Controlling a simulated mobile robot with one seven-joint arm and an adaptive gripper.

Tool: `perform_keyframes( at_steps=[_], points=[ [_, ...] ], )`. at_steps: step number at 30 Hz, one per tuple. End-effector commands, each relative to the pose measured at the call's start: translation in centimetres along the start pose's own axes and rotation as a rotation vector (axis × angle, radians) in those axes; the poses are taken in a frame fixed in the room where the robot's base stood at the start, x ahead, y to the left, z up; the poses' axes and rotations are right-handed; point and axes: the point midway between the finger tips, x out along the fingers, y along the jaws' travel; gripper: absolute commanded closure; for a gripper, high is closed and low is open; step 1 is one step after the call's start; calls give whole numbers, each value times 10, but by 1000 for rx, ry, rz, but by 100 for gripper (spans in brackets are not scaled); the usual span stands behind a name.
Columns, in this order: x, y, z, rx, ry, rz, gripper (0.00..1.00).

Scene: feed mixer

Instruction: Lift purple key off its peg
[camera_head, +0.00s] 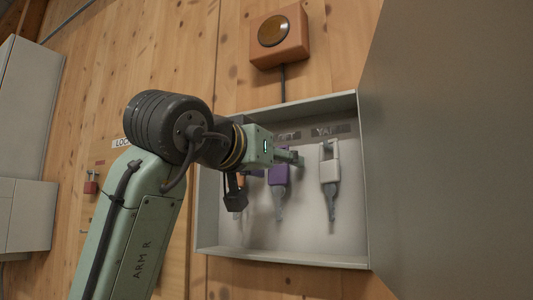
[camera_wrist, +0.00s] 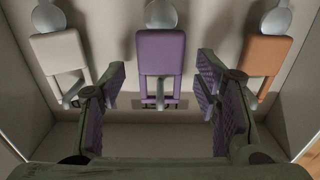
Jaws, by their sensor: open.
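The purple key (camera_head: 279,176) hangs in the middle of the key box, its shaft pointing down, partly covered by my gripper in the head view. In the wrist view the purple key (camera_wrist: 161,52) appears the other way up, with a peg (camera_wrist: 152,92) at its loop end. My gripper (camera_wrist: 160,76) is open, one finger on each side of the purple key with gaps on both sides. In the head view my gripper (camera_head: 294,157) is at the key's upper part. I cannot tell how deep the fingers reach.
A white key (camera_head: 329,172) hangs to the right and an orange key (camera_wrist: 264,54) on the other side, close to my fingers. The box (camera_head: 285,258) has raised walls, and a large grey panel (camera_head: 450,150) stands right of it. An orange lamp unit (camera_head: 280,35) is above.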

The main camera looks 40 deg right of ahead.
Motion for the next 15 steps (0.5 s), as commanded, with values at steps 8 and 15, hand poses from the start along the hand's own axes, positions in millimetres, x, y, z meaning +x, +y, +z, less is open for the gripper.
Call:
perform_keyframes(
  at_steps=[8,15],
  points=[
    [2,0,0,0,0,0,43],
    [1,0,0,0,0,-1,59]
  ],
)
